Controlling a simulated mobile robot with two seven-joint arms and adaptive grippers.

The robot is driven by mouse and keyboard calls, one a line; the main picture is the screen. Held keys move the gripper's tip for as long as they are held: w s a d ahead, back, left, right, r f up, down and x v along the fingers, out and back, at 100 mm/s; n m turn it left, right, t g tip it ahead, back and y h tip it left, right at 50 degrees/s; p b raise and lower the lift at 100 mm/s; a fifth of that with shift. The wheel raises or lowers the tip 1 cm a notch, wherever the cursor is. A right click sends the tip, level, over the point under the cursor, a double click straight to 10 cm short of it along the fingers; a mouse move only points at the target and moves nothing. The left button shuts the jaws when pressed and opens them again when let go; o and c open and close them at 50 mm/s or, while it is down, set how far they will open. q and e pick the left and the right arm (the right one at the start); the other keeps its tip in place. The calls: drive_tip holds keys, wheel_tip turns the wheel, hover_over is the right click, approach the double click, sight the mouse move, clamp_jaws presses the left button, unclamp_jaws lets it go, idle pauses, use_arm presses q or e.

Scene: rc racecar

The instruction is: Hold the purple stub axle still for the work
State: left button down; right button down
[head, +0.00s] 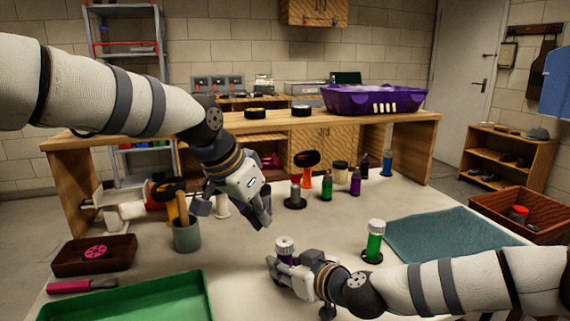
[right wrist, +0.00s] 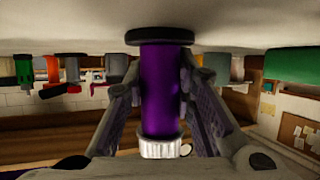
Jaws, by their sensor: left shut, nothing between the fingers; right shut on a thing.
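The purple stub axle (head: 286,252) stands on the light worktable with its pale ribbed cap upward. In the right wrist view, which is upside down, its purple shaft (right wrist: 160,90) shows between a dark round base and the white cap. My right gripper (head: 280,266) is shut around the shaft, one finger on each side. My left gripper (head: 264,220) is shut and empty, above the table just up and left of the axle, apart from it.
A green stub axle (head: 374,243) stands to the right, beside a teal mat (head: 450,237). A green tray (head: 150,302) lies front left. A grey cup (head: 187,236) and a brown tray (head: 120,262) are at left. Several bottles stand behind; a brown crate (head: 545,232) is far right.

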drive_tip(key=shift+f, duration=0.1)
drive_tip(key=c, duration=1.2)
unclamp_jaws()
drive_tip(key=shift+c, duration=0.2)
drive_tip(key=v, duration=1.1)
drive_tip(key=shift+s+d+r, duration=0.2)
drive_tip(key=shift+r, duration=0.05)
drive_tip(key=shift+s+d, duration=0.1)
drive_tip(key=shift+s, duration=0.1)
